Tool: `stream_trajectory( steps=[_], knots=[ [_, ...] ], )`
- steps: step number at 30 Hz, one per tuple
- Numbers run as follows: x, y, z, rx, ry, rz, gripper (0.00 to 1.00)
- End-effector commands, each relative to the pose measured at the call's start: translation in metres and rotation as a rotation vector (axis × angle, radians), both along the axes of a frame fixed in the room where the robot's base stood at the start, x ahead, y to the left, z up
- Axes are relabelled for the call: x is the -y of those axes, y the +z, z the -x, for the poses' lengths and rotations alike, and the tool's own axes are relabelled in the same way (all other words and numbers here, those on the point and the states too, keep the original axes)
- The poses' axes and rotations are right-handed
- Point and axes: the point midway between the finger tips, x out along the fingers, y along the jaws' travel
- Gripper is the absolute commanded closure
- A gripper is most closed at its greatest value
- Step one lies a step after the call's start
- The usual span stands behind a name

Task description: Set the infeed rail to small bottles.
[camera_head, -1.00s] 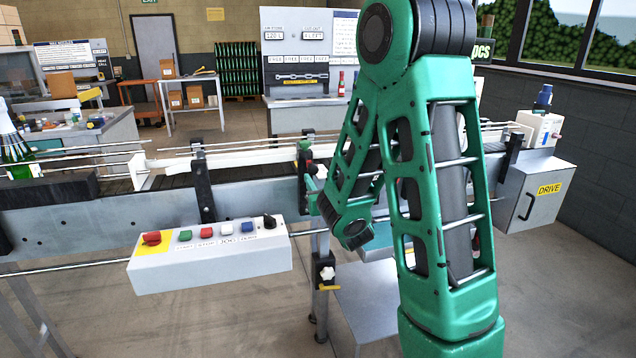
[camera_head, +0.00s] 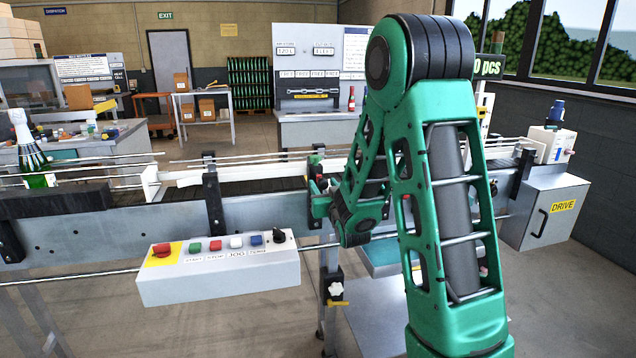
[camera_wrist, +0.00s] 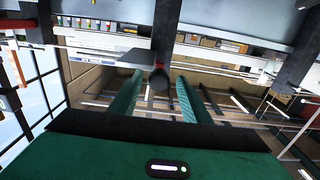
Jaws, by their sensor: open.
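The infeed rail (camera_head: 235,173) is a pale bar with thin rods, running along the conveyor (camera_head: 150,214). Dark upright brackets (camera_head: 212,190) stand along it. My gripper (camera_head: 318,196) is at the conveyor's near side, right of this bracket, partly hidden by my arm. In the wrist view my gripper (camera_wrist: 157,100) has its two green fingers apart. A dark round knob (camera_wrist: 158,80) on a dark post (camera_wrist: 167,35) shows between them; I cannot tell whether they touch it. A green bottle with a white top (camera_head: 30,150) stands at the far left. No rail-setting mark is readable.
A control box (camera_head: 220,277) with coloured buttons and a black knob juts out in front of the conveyor. A grey DRIVE cabinet (camera_head: 540,215) stands at its right end. Floor at the front is clear.

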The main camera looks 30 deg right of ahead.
Motion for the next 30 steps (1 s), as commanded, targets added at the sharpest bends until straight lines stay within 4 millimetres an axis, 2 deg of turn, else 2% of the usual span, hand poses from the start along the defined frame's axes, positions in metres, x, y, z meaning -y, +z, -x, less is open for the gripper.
stream_trajectory(
  steps=[3, 9, 15, 22, 23, 28, 30],
  knots=[
    [0.007, 0.000, -0.021, 0.001, -0.001, 0.000, 0.57],
    [0.014, 0.000, -0.044, 0.000, -0.001, 0.000, 0.57],
    [0.016, 0.000, -0.053, 0.000, 0.000, 0.000, 0.57],
    [0.016, 0.000, -0.054, 0.000, 0.000, 0.000, 0.57],
    [0.016, 0.000, -0.054, 0.000, 0.000, 0.000, 0.59],
    [0.016, 0.000, -0.054, 0.000, 0.000, 0.000, 1.00],
    [0.016, 0.000, -0.053, 0.000, 0.000, 0.000, 1.00]
  ],
)
